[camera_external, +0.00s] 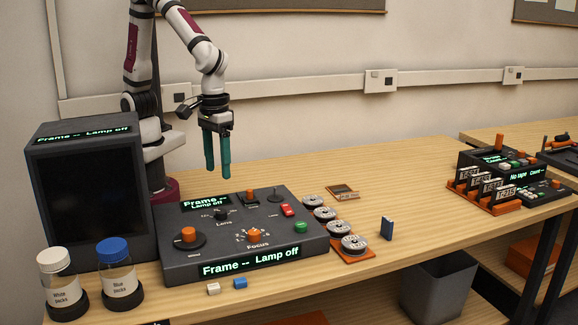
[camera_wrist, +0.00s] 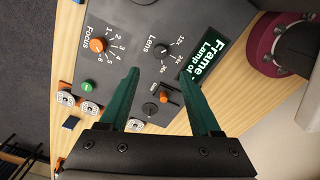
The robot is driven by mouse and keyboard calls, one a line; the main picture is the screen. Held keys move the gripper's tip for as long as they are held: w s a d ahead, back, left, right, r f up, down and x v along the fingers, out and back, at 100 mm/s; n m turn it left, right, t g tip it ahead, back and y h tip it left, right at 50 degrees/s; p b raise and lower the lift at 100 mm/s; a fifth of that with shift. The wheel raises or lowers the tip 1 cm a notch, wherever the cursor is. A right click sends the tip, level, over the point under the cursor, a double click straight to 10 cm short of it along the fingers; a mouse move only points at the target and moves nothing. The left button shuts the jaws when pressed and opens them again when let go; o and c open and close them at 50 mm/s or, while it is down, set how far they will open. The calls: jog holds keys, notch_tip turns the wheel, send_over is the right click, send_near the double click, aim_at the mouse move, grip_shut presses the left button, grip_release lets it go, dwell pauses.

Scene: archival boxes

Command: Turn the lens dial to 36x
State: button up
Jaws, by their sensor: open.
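The lens dial (camera_wrist: 162,51) is a small black knob on the dark grey console, labelled Lens, with 12x, 24x and 36x printed around it. In the external view the lens dial (camera_external: 221,214) sits near the console's upper left part, left of the orange focus knob (camera_external: 254,236). I cannot tell clearly which mark its pointer faces. My gripper (camera_external: 217,174) hangs above the back of the console with its green fingers pointing down. In the wrist view my gripper (camera_wrist: 162,74) is open and empty, its fingers apart, and the dial shows beyond the gap between the fingertips.
The console displays (camera_external: 249,262) read "Frame -- Lamp off". A dark monitor (camera_external: 90,195) stands at the left, with two jars (camera_external: 119,275) in front. An orange knob (camera_external: 188,234), a green button (camera_external: 300,226) and a red switch (camera_external: 288,209) rise from the console. Film reels (camera_external: 354,243) lie to its right.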

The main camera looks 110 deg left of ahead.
aim_at(221, 211)
notch_tip(221, 211, down, 11)
grip_shut()
dwell(0.4)
